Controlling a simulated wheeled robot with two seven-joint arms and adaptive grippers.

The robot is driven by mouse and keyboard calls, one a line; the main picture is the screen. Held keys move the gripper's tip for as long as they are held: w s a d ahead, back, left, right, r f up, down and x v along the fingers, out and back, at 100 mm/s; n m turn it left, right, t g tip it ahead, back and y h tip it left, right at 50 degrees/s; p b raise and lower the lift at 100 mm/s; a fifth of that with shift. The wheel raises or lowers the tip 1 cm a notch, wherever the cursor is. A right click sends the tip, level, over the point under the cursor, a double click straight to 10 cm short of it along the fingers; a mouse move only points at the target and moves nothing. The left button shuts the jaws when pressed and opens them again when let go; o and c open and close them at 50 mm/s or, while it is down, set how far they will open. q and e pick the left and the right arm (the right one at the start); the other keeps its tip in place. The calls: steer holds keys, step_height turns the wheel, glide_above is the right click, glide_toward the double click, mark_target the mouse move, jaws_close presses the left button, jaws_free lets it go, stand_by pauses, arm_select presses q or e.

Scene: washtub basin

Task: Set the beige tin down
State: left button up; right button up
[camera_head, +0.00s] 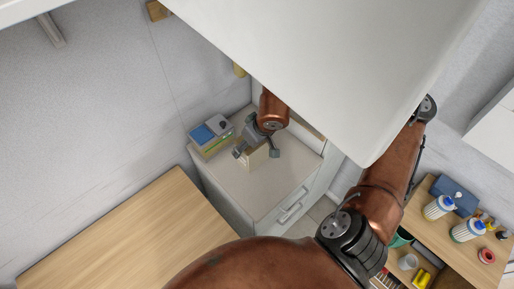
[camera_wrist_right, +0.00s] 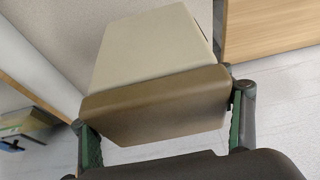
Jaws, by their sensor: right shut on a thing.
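The beige tin (camera_head: 257,160) is between the fingers of my right gripper (camera_head: 256,153), above the pale top of a white drawer cabinet (camera_head: 238,186). In the right wrist view the tin (camera_wrist_right: 150,48) fills the upper middle, with a lighter face and a darker brown face. The two fingers of my right gripper (camera_wrist_right: 165,103) are on either side of it, shut on it. I cannot tell whether the tin's underside touches the cabinet top. My left gripper is not in view.
A box with a blue panel (camera_head: 211,134) stands at the cabinet top's back left corner. A large white panel (camera_head: 330,60) overhangs and hides part of my right arm. A wooden top (camera_head: 130,240) lies to the left. The cabinet top's front and right look clear.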

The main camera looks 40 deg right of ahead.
steer(key=shift+w+d+f, duration=0.7)
steer(key=shift+d+f, duration=0.3)
steer(key=shift+f, duration=0.65)
steer(key=shift+w+d+f, duration=0.7)
steer(key=shift+d+f, duration=0.25)
steer(key=shift+f, duration=0.75)
steer(key=shift+w+d+f, duration=0.7)
steer(key=shift+d+f, duration=0.3)
steer(key=shift+f, duration=0.65)
steer(key=shift+f, duration=0.1)
steer(key=o, duration=1.4)
steer(key=shift+o, duration=0.2)
